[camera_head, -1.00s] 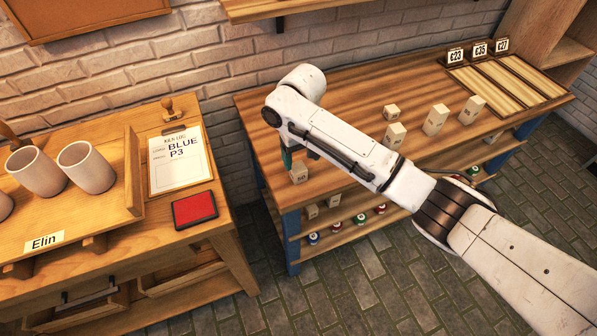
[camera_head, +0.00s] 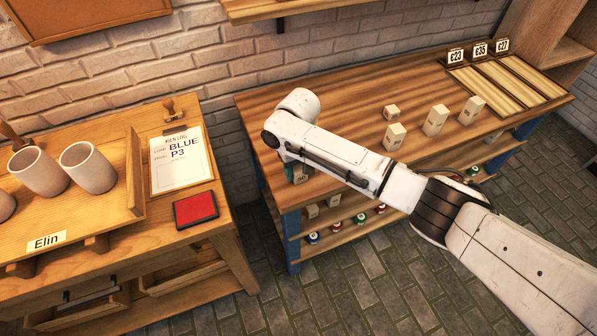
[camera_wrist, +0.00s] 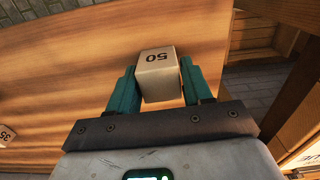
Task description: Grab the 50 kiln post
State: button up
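The 50 kiln post (camera_wrist: 158,62) is a small pale block marked 50, upside down in the wrist view. It stands near the left front corner of the wooden worktable (camera_head: 340,85). In the head view the post (camera_head: 301,178) is partly hidden below my arm's bent end. My gripper (camera_wrist: 159,72) is lowered over it, with one teal finger on each side of the post. The fingers look open, with narrow gaps to the post; contact is not clear.
Other pale posts stand to the right on the worktable: a small one (camera_head: 391,112), a taller one (camera_head: 395,136) and two taller still (camera_head: 435,120), (camera_head: 473,107). A post marked 35 (camera_wrist: 5,136) shows in the wrist view. A side table (camera_head: 170,250) stands left, across a gap.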

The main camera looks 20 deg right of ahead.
jog(key=c, duration=0.7)
jog(key=shift+o, duration=0.2)
jog(key=shift+r, duration=0.1)
